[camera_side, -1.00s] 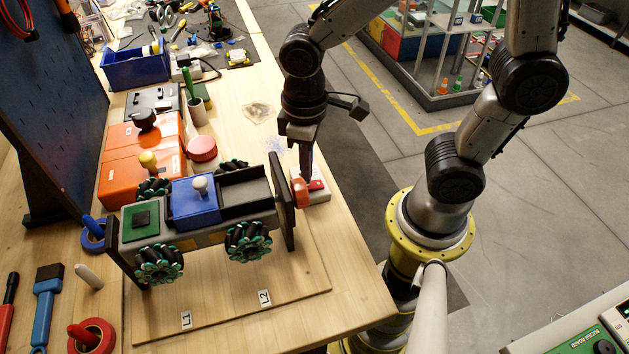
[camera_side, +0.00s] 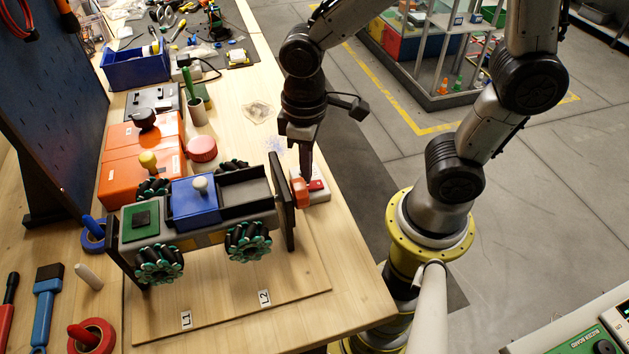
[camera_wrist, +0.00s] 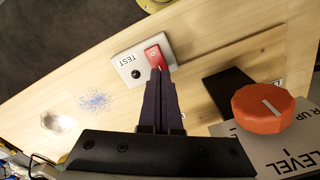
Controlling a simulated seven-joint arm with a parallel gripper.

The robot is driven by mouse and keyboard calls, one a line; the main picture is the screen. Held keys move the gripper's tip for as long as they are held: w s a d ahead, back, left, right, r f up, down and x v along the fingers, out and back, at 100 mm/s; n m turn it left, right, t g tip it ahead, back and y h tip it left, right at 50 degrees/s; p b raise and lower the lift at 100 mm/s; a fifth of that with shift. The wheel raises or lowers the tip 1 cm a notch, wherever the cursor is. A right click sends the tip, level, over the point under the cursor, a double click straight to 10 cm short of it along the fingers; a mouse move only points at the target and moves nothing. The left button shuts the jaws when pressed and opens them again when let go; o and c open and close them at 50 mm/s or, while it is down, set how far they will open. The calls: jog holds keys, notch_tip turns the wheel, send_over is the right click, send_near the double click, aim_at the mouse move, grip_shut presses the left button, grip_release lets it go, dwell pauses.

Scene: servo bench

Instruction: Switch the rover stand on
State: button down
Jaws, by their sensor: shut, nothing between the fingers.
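The rover stand (camera_side: 283,215) holds a rover with green-and-black wheels (camera_side: 246,241) above a wooden board. A white switch box (camera_side: 322,197) lies on the bench just beyond the stand's right end plate. Its red rocker (camera_side: 317,184) also shows in the wrist view (camera_wrist: 153,53), beside the word TEST and a small dark round spot (camera_wrist: 136,74). My gripper (camera_wrist: 158,70) is shut and empty, pointing down, with its tips at the red rocker's near end. I cannot tell whether they touch it or which way it is tipped.
An orange knob (camera_wrist: 264,107) sits on the stand's end plate, close beside my fingers. Bare bench lies behind the switch box.

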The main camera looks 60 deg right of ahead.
jog(key=shift+f, duration=1)
dwell(0.5)
jog(key=shift+r, duration=3.55)
